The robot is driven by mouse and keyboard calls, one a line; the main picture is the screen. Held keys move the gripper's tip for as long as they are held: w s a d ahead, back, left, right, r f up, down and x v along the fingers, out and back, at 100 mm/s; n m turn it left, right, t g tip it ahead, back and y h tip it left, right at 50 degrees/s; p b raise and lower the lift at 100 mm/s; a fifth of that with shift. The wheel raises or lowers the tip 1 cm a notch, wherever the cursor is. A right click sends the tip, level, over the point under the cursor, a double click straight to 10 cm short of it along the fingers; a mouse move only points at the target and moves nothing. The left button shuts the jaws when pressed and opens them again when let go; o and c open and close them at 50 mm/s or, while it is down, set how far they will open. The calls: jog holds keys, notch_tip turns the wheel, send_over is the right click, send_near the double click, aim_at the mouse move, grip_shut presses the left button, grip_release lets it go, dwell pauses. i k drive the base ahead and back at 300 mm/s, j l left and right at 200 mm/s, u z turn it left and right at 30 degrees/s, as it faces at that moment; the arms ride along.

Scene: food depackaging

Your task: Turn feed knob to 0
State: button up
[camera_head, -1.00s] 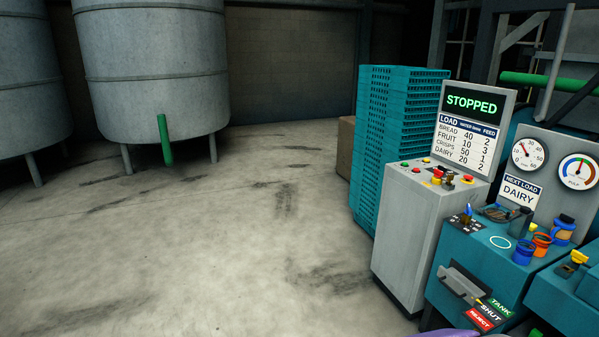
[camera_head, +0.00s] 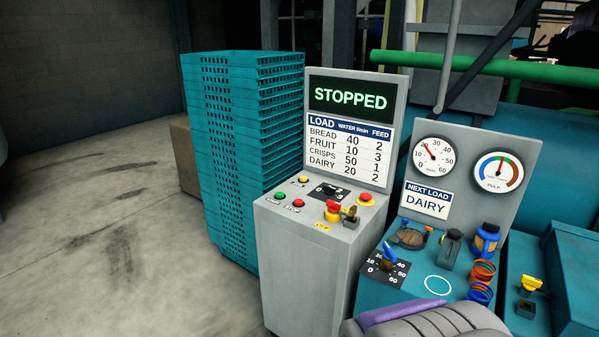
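The feed knob appears to be the small dark control on a black numbered plate (camera_head: 328,191) on top of the grey console (camera_head: 297,265). Its pointer is too small to read clearly. The console screen (camera_head: 349,99) reads STOPPED. The load chart (camera_head: 348,151) below it lists DAIRY with water 20 and feed 2. A sign (camera_head: 427,200) reads NEXT LOAD DAIRY. A grey ribbed and purple shape, which looks like part of my arm, shows at the bottom edge. My gripper's fingers are not in view.
A red and yellow switch (camera_head: 339,211) and an emergency button (camera_head: 366,200) sit near the numbered plate. A blue-handled water dial (camera_head: 388,256) is on the teal bench. Stacked teal crates (camera_head: 240,150) stand left of the console. The floor (camera_head: 90,220) on the left is clear.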

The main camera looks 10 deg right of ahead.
aim_at(328, 190)
jog(key=i+z, duration=0.3)
jog(key=i, duration=0.25)
jog(key=i+j+z, duration=0.35)
jog(key=i, duration=0.15)
jog(key=l, duration=0.1)
